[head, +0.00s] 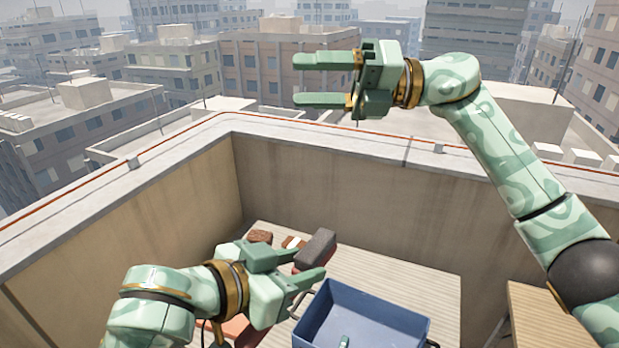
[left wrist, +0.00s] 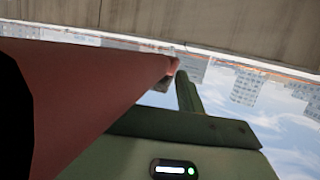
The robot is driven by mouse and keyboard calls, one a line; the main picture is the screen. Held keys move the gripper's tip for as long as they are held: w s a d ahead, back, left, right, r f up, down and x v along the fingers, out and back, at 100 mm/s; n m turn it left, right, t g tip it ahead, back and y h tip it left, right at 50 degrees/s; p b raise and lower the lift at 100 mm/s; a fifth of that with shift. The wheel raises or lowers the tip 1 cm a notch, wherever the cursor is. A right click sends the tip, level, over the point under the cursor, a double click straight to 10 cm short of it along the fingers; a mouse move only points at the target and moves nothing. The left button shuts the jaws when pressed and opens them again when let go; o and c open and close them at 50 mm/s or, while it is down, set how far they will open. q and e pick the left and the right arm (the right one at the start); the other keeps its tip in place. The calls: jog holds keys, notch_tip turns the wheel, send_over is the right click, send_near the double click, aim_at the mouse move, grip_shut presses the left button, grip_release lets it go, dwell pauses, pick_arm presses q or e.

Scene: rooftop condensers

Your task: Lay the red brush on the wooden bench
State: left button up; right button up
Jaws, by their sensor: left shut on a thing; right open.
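My left gripper (head: 311,263) is shut on the red brush (head: 318,262), which shows a dark grey face upward and a reddish side. The brush is held above a pale slatted surface, just behind a blue bin. In the left wrist view the brush (left wrist: 85,85) fills the left side as a large red-brown block beside a green finger. A tan wooden top (head: 545,320), which looks like the wooden bench, is at the lower right, partly hidden by my right arm. My right gripper (head: 296,80) is open and empty, raised high near the top middle.
The blue bin (head: 385,312) has a handle and a small green thing (head: 344,341) in it. A brown block (head: 259,236) and a white-and-brown item (head: 293,242) lie on the pale slatted surface (head: 420,290). The parapet wall (head: 330,185) encloses the back. The visible bench top is clear.

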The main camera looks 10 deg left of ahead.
jog(key=s+a+f+m+h, duration=0.1)
jog(key=s+a+f+h, duration=0.2)
jog(key=s+a+h, duration=0.2)
jog(key=m+t+h, duration=0.3)
jog(key=m+h, duration=0.9)
jog(key=h, duration=0.1)
send_near(306, 246)
jog(key=w, duration=0.1)
jog(key=shift+w+f, duration=0.1)
jog(key=shift+f, duration=0.1)
notch_tip(306, 246, down, 11)
jog(key=shift+f, duration=0.1)
jog(key=shift+a, duration=0.1)
jog(key=c, duration=0.9)
jog(key=o, duration=0.9)
